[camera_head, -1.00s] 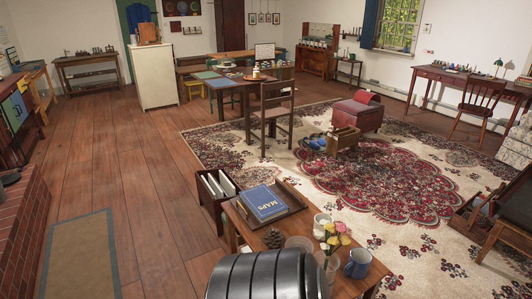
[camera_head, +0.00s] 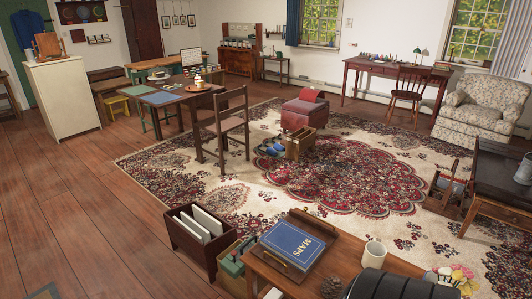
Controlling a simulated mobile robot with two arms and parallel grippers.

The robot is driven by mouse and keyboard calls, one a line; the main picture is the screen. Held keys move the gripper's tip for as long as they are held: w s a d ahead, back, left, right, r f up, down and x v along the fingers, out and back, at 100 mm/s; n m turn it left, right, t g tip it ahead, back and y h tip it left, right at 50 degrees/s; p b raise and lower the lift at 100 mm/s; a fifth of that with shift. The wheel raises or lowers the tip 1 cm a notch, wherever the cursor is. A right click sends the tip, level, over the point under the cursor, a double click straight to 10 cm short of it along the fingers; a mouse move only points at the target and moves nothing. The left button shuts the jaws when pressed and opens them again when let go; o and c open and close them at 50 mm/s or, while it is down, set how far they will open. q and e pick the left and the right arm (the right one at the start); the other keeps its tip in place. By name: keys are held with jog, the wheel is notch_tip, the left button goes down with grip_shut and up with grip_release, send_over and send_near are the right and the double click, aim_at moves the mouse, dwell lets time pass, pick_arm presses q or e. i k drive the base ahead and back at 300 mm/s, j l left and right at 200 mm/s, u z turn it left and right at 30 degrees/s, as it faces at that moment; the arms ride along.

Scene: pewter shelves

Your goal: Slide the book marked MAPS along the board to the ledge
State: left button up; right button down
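The blue book marked MAPS (camera_head: 293,244) lies flat on a dark wooden tray or board (camera_head: 326,228) with a raised end. That tray rests on a wooden table (camera_head: 345,250) at the lower middle. The book's lettering runs at a slant. I cannot tell which edge is the ledge. Neither of my grippers shows; a black rounded part, probably mine, covers the table's front right.
A white mug (camera_head: 374,254), a pine cone (camera_head: 334,287) and flowers (camera_head: 455,278) are near the book. A dark rack of white items (camera_head: 201,232) and a green-sided box (camera_head: 232,265) stand left of the table. Patterned rug (camera_head: 270,195) and open floor lie beyond.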

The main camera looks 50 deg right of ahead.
aim_at(300, 249)
jog(key=i+z, duration=0.25)
jog(key=i, duration=0.15)
jog(key=i+j+z, duration=0.1)
jog(key=i+z, duration=0.15)
jog(key=i, duration=0.2)
jog(key=i+j+z, duration=0.25)
jog(key=i, duration=0.15)
